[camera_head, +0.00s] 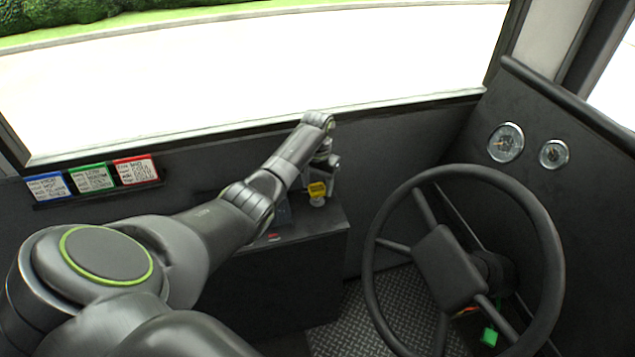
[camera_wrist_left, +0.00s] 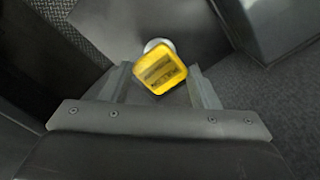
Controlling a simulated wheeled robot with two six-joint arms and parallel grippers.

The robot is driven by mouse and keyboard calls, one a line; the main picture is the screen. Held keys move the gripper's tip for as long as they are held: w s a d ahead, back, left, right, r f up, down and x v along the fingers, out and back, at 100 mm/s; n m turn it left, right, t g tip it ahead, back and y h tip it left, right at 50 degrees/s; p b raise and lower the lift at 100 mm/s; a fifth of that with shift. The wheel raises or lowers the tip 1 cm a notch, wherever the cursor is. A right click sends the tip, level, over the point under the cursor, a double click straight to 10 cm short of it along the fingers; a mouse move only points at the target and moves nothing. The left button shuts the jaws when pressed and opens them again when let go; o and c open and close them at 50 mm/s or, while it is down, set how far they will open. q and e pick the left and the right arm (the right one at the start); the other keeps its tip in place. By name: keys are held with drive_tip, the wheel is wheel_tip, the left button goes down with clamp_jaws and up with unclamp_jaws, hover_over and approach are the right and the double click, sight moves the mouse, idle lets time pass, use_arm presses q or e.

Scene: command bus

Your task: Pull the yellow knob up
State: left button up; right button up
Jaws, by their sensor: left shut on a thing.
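The yellow knob (camera_head: 317,190) sits on top of the dark console box below the windshield. In the left wrist view the knob (camera_wrist_left: 159,69) is a yellow square block with a dark recessed face, on a pale round stem. My left gripper (camera_head: 325,172) reaches over the console from the left, at the knob. In the left wrist view its fingers (camera_wrist_left: 156,84) stand on both sides of the knob, shut on it. The gripper hides part of the knob in the head view. My right gripper is not in view.
The dark console (camera_head: 300,250) has a small red item (camera_head: 273,236) on top. A large steering wheel (camera_head: 560,262) stands to the right, with two gauges (camera_head: 505,143) beyond it. Blue, green and red cards (camera_head: 93,177) line the wall at left. A green item (camera_head: 489,337) shows below the wheel.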

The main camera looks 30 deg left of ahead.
sight(318, 188)
use_arm(q)
drive_tip(key=shift+w+r, duration=0.15)
drive_tip(key=shift+r, duration=0.1)
drive_tip(key=o, duration=1.4)
wheel_tip(318, 188, up, 17)
drive_tip(key=p, duration=0.3)
drive_tip(key=shift+r+p, duration=0.2)
drive_tip(key=shift+p, duration=0.2)
